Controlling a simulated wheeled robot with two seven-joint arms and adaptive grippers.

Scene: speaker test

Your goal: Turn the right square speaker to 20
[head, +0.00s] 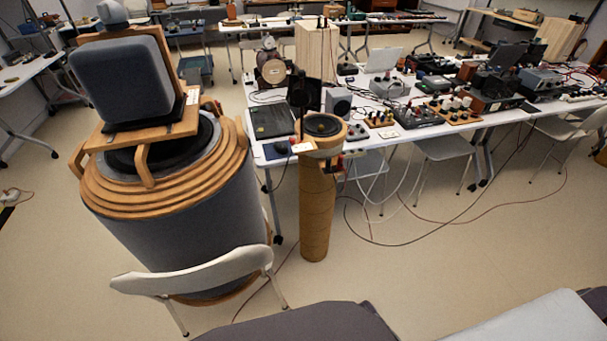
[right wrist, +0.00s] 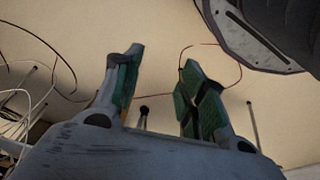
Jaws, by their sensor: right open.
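A large grey square speaker (head: 125,82) with rounded corners sits tilted on a wooden stand on top of a big round grey drum-shaped unit, at the left of the head view. A smaller grey square speaker (head: 338,103) stands upright on the white table, to the right of the big one. Any dial or number on either is too small to read. My right gripper (right wrist: 160,78) is open and empty in the right wrist view, over bare floor with cables. Neither speaker shows in that view. My left gripper is not in view.
The drum-shaped unit (head: 180,215) and a white chair (head: 200,272) stand at the left. A wooden column (head: 317,210) stands at the front of the table (head: 390,143). Cables cross the open floor (head: 420,270).

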